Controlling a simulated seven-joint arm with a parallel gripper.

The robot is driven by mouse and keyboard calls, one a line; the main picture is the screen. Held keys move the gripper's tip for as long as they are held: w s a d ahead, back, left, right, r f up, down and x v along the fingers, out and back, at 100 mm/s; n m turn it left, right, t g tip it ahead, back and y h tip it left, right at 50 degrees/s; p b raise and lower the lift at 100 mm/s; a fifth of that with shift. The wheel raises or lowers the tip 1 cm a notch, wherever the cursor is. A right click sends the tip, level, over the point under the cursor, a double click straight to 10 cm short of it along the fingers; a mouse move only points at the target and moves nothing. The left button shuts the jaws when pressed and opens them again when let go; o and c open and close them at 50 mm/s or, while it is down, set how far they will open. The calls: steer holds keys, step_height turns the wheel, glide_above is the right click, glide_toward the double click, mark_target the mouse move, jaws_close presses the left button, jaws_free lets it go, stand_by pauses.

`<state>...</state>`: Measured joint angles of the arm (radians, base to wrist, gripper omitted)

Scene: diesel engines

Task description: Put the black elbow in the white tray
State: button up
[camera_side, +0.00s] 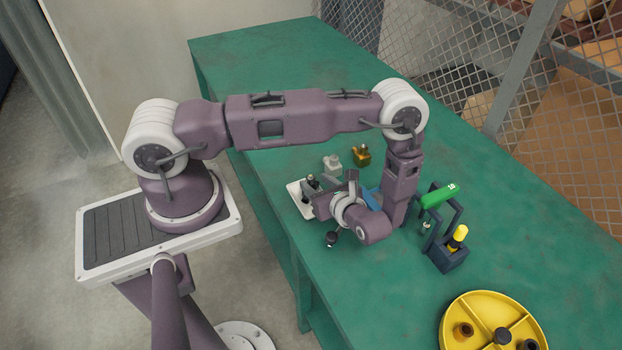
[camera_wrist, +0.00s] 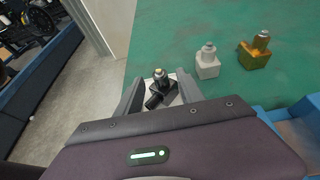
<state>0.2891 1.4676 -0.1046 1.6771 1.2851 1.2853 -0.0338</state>
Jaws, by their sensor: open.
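The black elbow (camera_wrist: 159,92) has a metal fitting on top and stands between the fingers of my gripper (camera_wrist: 157,88) in the wrist view. The side view shows the elbow (camera_side: 312,181) at the white tray (camera_side: 297,193). The elbow appears to be in the tray, though the fingers hide part of its base. My gripper (camera_side: 313,193) is open, low over the tray, with a finger on each side of the elbow.
A pale grey fitting (camera_side: 332,164) and a brass fitting (camera_side: 362,155) stand behind the tray. A green cylinder (camera_side: 438,196) lies on a dark stand, near a yellow-topped tool (camera_side: 458,237) in a holder. A yellow divided tray (camera_side: 490,297) holds several parts. The table's far left is clear.

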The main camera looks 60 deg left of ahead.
steer(key=d+r+n+g+h, duration=0.1)
steer(key=d+r+n+h, duration=0.15)
steer(key=d+r, duration=0.7)
steer(key=s+d+r+n+t+h, duration=0.1)
steer(key=s+r+n+t+h, duration=0.1)
steer(key=s+r+n, duration=0.3)
steer(key=s+d+r+n+t+h, duration=0.1)
steer(key=s+r+n+h, duration=0.4)
steer(key=r, duration=0.7)
steer(key=s+d+r+n+t+h, duration=0.2)
steer(key=s+r+n+t+h, duration=0.1)
steer(key=r, duration=0.6)
steer(key=shift+s+r+n+t+h, duration=0.3)
steer(key=shift+s+n+h, duration=0.25)
steer(key=shift+s+n, duration=0.55)
steer(key=shift+w, duration=0.2)
